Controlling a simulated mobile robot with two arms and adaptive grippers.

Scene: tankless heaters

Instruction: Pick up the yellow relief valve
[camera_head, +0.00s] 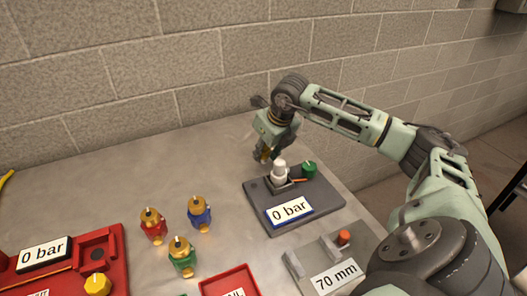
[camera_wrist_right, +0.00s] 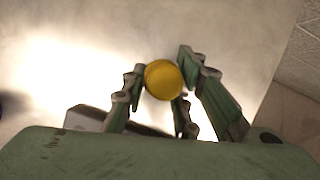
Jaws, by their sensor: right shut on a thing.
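My right gripper (camera_head: 264,153) is over the table near the wall, just behind and left of the grey gauge block (camera_head: 330,196). It is shut on a round yellow piece (camera_wrist_right: 164,80), which looks like the yellow relief valve. In the right wrist view the fingers (camera_wrist_right: 163,95) hold it from two sides. In the head view the gripper mostly hides it, with only a little yellow-gold visible. Whether it touches the table is unclear. My left gripper is not in view.
Three brass-topped valves stand mid-table: red (camera_head: 153,226), blue (camera_head: 199,213) and green (camera_head: 181,257). A red station (camera_head: 115,255) with a yellow knob (camera_head: 97,285) is at left, a red tray (camera_head: 230,283) at front.

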